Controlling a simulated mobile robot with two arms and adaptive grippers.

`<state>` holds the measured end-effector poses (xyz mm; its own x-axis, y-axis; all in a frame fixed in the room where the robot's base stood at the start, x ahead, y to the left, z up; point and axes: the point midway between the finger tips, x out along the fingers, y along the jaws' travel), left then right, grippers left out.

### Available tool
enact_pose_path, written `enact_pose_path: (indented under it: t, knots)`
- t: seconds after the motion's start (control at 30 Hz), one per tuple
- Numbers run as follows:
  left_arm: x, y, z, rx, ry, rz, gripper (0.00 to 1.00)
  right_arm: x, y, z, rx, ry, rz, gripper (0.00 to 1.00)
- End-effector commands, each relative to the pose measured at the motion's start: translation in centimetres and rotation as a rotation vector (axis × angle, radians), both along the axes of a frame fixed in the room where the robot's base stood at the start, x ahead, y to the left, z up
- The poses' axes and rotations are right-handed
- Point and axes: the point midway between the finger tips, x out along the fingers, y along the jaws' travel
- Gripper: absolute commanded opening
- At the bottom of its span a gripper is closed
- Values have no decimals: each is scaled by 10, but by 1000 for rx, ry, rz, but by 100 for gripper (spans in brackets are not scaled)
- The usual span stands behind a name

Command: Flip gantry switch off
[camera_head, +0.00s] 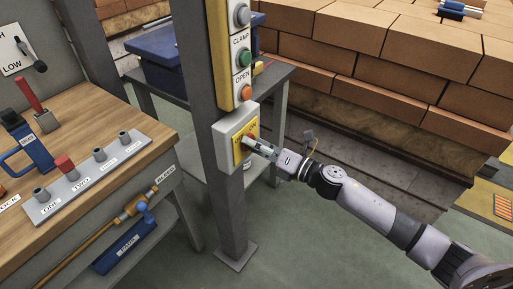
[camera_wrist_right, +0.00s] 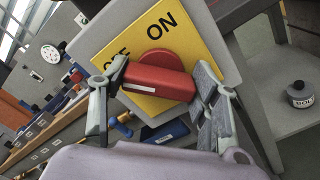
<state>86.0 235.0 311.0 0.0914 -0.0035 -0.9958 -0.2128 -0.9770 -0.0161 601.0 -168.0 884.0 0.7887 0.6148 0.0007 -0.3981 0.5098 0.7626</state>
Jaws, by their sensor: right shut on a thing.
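The gantry switch (camera_head: 236,136) is a grey box with a yellow plate, mounted low on a dark post. In the right wrist view its yellow plate (camera_wrist_right: 180,42) shows "ON" and a second, partly hidden label to its left. A red rotary handle (camera_wrist_right: 158,82) stands out from the plate. My right gripper (camera_wrist_right: 158,90) is shut on the red handle, with one finger on each side of it. In the head view my right gripper (camera_head: 250,142) reaches the switch from the right and covers much of the handle. My left gripper is not in view.
Above the switch a yellow panel (camera_head: 223,60) carries buttons labelled CLAMP and OPEN. A wooden workbench (camera_head: 98,108) with a row of knobs (camera_head: 85,175) stands left. Stacked bricks (camera_head: 400,60) fill the back right. A canister (camera_wrist_right: 300,94) sits on a grey shelf.

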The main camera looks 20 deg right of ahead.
Motion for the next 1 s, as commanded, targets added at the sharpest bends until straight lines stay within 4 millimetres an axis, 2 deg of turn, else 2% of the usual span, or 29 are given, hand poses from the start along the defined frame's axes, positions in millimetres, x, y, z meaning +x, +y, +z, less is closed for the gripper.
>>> enact_pose_path:
  t: [0.3, 0.77, 0.8, 1.0]
  knots:
    - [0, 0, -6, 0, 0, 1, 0, -1, 0, -2, -72, -51, 1, 29]
    - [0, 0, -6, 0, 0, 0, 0, -1, 0, -2, -81, -58, 2, 29]
    - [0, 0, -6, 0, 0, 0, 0, -1, 0, -2, -81, -58, 2, 58]
    - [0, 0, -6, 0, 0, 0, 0, 0, 0, -1, -80, -59, 0, 72]
